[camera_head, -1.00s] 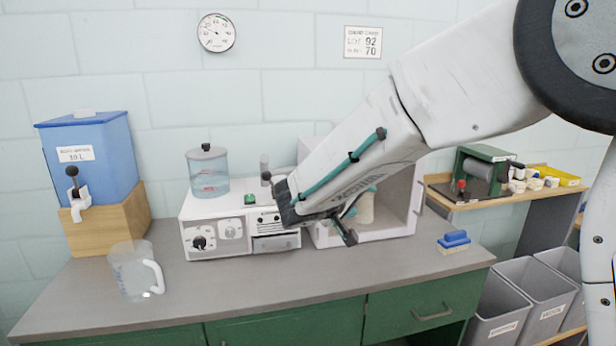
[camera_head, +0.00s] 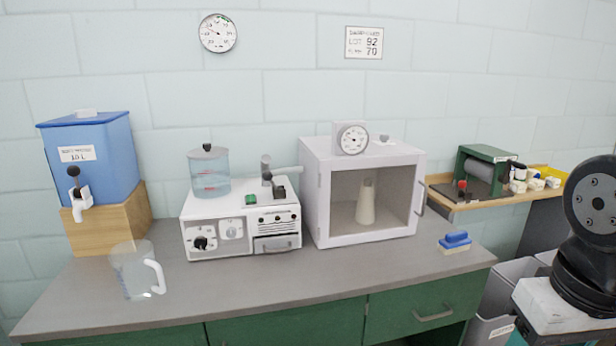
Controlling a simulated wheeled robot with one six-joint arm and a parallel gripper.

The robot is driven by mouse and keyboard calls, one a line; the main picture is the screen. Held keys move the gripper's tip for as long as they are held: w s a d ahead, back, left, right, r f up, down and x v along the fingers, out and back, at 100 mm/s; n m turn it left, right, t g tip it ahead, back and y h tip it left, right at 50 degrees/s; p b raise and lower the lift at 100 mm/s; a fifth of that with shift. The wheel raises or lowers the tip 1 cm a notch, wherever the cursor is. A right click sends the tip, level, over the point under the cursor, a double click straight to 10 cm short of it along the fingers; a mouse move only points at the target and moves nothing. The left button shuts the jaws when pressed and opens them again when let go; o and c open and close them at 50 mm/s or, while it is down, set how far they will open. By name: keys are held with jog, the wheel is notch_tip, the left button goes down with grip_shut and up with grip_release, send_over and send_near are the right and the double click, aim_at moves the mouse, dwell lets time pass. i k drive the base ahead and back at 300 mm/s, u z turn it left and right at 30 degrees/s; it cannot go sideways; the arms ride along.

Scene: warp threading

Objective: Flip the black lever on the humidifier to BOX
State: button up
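The humidifier (camera_head: 215,238) is a white box on the grey counter, with a clear water tank (camera_head: 209,172) on its top left. A green button (camera_head: 251,199) is on its top. A grey pipe fitting (camera_head: 266,166) rises at its top right and points toward the glass-fronted box. A small black lever (camera_head: 278,191) shows at the foot of this fitting, leaning to the right. Any BOX marking is too small to read. Part of my arm shows at the right edge, well away from the humidifier. My gripper is out of view.
A white chamber (camera_head: 311,208) holding a pale cone stands right of the humidifier. A clear jug (camera_head: 132,270) stands at the front left, below a blue water tank (camera_head: 90,165). A blue brush (camera_head: 455,240) lies at the right. The counter's front middle is clear.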

aim_at(267, 176)
jog(key=u, duration=0.5)
jog(key=i, duration=1.35)
jog(key=z, duration=0.55)
